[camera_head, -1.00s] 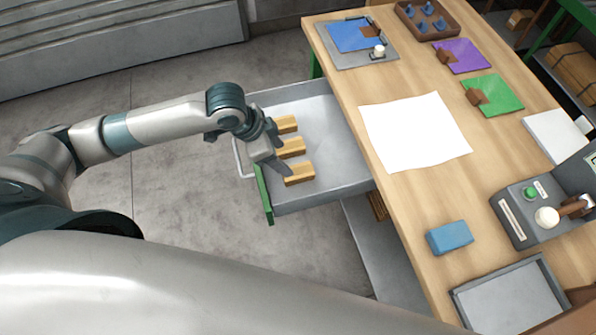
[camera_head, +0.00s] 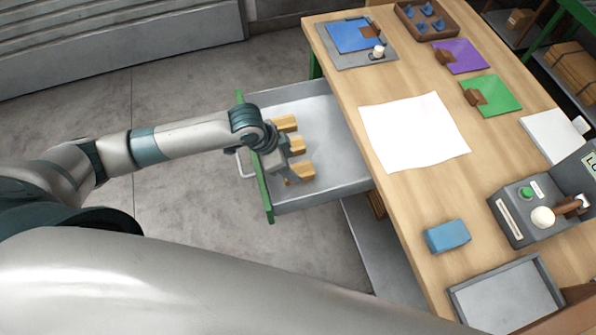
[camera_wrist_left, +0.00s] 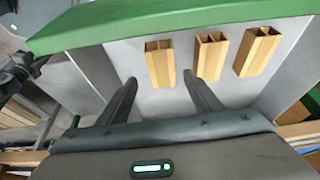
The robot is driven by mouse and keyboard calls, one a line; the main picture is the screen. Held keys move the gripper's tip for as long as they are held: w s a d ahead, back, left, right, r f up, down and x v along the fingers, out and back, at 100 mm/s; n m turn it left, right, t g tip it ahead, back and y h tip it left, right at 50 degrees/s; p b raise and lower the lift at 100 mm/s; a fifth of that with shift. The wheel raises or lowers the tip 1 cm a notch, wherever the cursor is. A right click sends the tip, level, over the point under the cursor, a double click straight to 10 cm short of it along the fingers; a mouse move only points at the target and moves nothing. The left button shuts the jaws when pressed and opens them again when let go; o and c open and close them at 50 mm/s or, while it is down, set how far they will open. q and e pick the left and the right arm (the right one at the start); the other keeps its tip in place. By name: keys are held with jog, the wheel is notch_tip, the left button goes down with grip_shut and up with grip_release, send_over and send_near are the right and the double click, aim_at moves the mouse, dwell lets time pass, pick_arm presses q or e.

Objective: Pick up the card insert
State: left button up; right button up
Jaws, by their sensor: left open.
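Three tan, hollow, block-like pieces lie in a row in the open grey drawer (camera_head: 335,150). They are the only things here that look like card inserts; the frames do not show which one is meant. In the head view they are the far piece (camera_head: 286,123), the middle piece (camera_head: 297,145) and the near piece (camera_head: 303,171), partly hidden by my gripper. My left gripper (camera_head: 288,180) is open over the drawer at the near piece. In the left wrist view, the leftmost piece (camera_wrist_left: 159,62) lies ahead between the spread fingers (camera_wrist_left: 160,79). My right gripper is out of view.
The drawer's green front (camera_head: 264,196) and handle lie under my left arm. The wooden table (camera_head: 345,75) holds a white sheet (camera_head: 415,132), a blue block (camera_head: 448,236), a grey tray (camera_head: 507,300) and a control box (camera_head: 520,215). Bare floor lies to the left.

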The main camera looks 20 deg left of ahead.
aim_at(297, 171)
pick_arm(q)
jog(key=x, duration=0.3)
jog(key=shift+a+p, duration=0.2)
jog(key=shift+p, duration=0.2)
jog(key=shift+w+d+f, duration=0.2)
jog(key=shift+f, duration=0.35)
jog(key=shift+f, duration=0.3)
jog(key=c, duration=1.1)
jog(key=shift+r, duration=0.1)
jog(key=shift+c, duration=0.2)
